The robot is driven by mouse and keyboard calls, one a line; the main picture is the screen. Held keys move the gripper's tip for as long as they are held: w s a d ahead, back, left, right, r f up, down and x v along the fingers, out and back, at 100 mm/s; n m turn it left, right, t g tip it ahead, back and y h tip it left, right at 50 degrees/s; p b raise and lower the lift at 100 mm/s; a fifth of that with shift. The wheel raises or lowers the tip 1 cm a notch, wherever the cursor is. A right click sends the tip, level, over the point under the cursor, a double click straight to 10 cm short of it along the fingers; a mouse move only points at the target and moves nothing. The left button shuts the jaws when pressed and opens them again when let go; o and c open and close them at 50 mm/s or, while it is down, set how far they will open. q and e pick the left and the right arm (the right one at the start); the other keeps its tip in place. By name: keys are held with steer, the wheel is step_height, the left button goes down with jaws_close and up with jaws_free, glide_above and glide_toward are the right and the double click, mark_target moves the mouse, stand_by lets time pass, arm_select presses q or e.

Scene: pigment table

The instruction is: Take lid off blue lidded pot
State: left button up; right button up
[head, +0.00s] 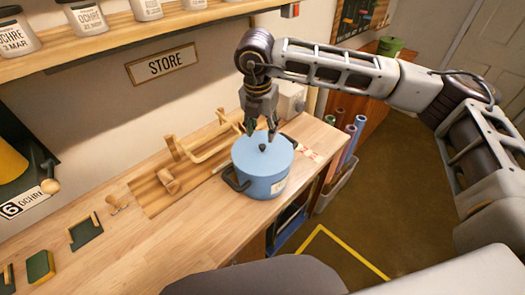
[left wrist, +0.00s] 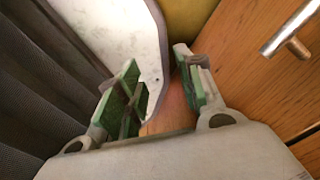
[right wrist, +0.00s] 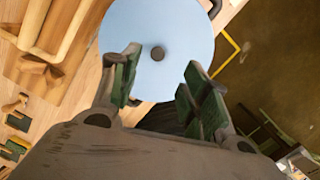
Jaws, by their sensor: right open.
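The blue lidded pot (head: 258,178) stands upright on the wooden table. Its light blue lid (head: 270,157) is on it, with a small dark knob (head: 262,147) in the middle. My right gripper (head: 261,130) is above the lid, pointing down, open and empty. In the right wrist view the lid (right wrist: 150,25) and its knob (right wrist: 157,54) lie just beyond the gap between the open green-padded fingers (right wrist: 157,82). My left gripper (left wrist: 158,85) is not in the head view; in its wrist view the fingers are apart with nothing gripped between them.
A wooden rack (head: 195,150) stands on the table left of the pot. A green sponge-like block (head: 41,266) lies at the front left. A shelf (head: 110,37) with ochre jars runs above. A bin with coloured rolls (head: 335,178) stands right of the table.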

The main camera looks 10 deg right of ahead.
mark_target(262, 146)
steer(key=shift+w+f, duration=0.1)
steer(key=shift+f, duration=0.8)
steer(key=shift+d+f, duration=0.1)
steer(key=shift+f, duration=0.25)
steer(key=shift+f, duration=0.15)
steer(key=shift+w+f+p, duration=0.15)
steer(key=shift+f+p, duration=0.35)
steer(key=shift+f, duration=0.1)
steer(key=shift+w+f+p, duration=0.15)
steer(key=shift+f+p, duration=0.3)
steer(key=shift+f, duration=0.1)
steer(key=shift+w+d+f+p, duration=0.1)
steer(key=shift+f+p, duration=0.05)
steer(key=shift+f, duration=0.5)
steer(key=shift+w+f+p, duration=0.1)
steer(key=shift+f+p, duration=0.05)
steer(key=shift+f, duration=0.5)
jaws_close()
